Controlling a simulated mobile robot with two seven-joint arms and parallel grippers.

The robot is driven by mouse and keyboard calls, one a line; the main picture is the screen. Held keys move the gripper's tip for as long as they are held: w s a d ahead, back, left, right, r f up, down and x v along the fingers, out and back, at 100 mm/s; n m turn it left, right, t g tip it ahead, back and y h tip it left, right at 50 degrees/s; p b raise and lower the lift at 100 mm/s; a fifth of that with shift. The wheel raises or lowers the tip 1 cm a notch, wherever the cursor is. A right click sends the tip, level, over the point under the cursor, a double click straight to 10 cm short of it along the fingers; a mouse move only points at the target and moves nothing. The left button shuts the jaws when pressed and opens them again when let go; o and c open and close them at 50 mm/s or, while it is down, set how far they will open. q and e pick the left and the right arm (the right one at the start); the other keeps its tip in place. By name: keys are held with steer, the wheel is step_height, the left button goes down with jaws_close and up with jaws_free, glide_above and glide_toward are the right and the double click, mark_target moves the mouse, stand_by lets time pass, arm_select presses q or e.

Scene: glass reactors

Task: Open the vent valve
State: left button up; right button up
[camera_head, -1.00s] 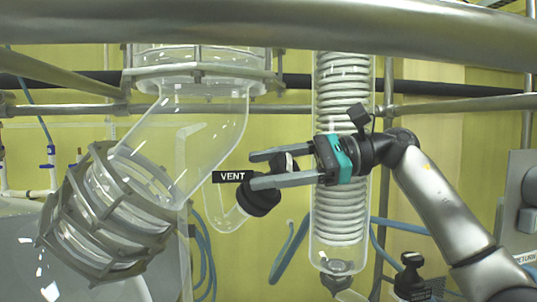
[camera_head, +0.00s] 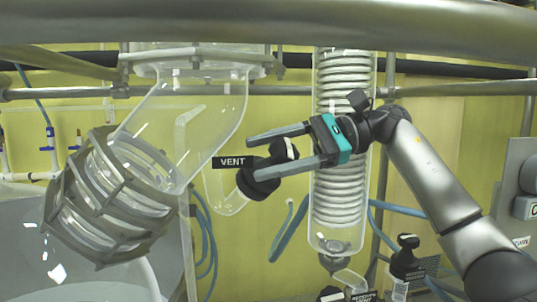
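The vent valve (camera_head: 258,181) is a black round knob with a stubby handle (camera_head: 283,150) pointing up and right. It sits on a bent glass tube, beside a black "VENT" label (camera_head: 231,162). My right gripper (camera_head: 256,158) reaches in from the right, fingers pointing left and tilted slightly down. Its two grey fingers are apart, one above the handle and one below it, the lower one crossing in front of the knob. I cannot tell whether either finger touches the handle. My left gripper is not in view.
A coiled glass condenser (camera_head: 341,190) stands behind my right gripper. A large glass elbow with a caged flange (camera_head: 110,197) fills the left. A thick metal rail (camera_head: 270,24) crosses the top. Another black-handled valve (camera_head: 405,258) is at lower right.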

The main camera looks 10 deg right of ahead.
steer(key=o, duration=0.3)
stand_by(0.5)
